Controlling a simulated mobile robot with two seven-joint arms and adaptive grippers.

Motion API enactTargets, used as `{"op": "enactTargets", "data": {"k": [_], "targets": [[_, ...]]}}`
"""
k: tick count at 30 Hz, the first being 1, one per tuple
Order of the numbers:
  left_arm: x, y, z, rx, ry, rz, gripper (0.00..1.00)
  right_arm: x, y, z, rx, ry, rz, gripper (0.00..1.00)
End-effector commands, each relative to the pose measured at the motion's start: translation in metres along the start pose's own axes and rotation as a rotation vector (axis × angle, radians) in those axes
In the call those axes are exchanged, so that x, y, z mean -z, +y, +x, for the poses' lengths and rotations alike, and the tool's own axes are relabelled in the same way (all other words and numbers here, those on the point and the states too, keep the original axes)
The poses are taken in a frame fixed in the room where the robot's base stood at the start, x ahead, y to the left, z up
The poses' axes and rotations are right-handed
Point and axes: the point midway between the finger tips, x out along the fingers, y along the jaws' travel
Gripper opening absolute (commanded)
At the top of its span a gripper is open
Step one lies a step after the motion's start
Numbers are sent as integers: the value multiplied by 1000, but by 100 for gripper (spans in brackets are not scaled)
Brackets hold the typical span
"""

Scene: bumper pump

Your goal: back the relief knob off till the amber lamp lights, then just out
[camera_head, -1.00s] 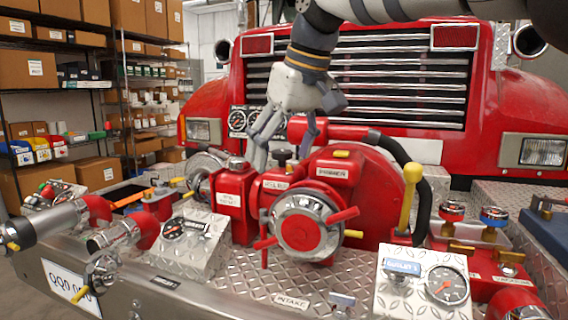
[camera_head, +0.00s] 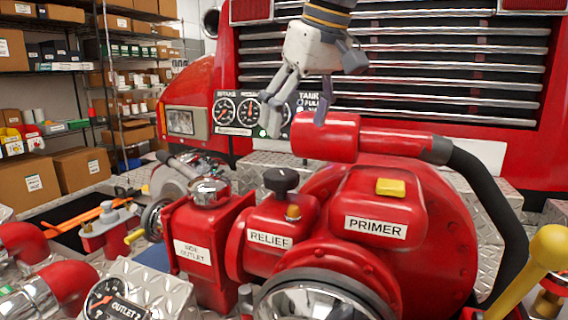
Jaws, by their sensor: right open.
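The black relief knob (camera_head: 281,180) sits on top of the red housing with the RELIEF label (camera_head: 269,239). My right gripper (camera_head: 295,119) is open and empty. In the picture its fingertips are above and apart from the knob, in front of the gauge panel. A small amber-brown dome (camera_head: 293,212) sits on the housing just in front of the knob; I cannot tell whether it is a lamp or whether it is lit. My left gripper is not in view.
The red primer housing (camera_head: 376,229) with a yellow button (camera_head: 391,187) stands right of the knob. A red cylinder (camera_head: 326,137) with a black hose (camera_head: 485,190) lies close to my right fingertips. The silver-capped side outlet (camera_head: 209,191) is at left. A small green light (camera_head: 263,133) shows on the gauge panel.

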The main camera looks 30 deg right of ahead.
Motion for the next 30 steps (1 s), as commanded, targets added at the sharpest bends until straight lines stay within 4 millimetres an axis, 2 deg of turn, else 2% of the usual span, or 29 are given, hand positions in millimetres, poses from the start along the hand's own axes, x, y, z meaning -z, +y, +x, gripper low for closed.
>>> {"op": "enactTargets", "data": {"k": [6, 12, 16, 23, 24, 25, 30], "targets": [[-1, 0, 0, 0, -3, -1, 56, -2, 1, 58, 1, -7, 2, 75], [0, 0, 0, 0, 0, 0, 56, -1, 1, 96, 0, -3, 1, 75], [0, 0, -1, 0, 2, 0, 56, -1, 1, 107, -1, -1, 1, 75], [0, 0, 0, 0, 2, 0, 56, 0, 1, 109, -1, 0, 2, 75], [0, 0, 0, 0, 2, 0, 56, 0, 1, 109, -1, 0, 2, 73], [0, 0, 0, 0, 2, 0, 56, 0, 1, 109, -1, 0, 2, 66], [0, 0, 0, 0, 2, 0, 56, 0, 1, 108, -1, 0, 2, 27]]}}
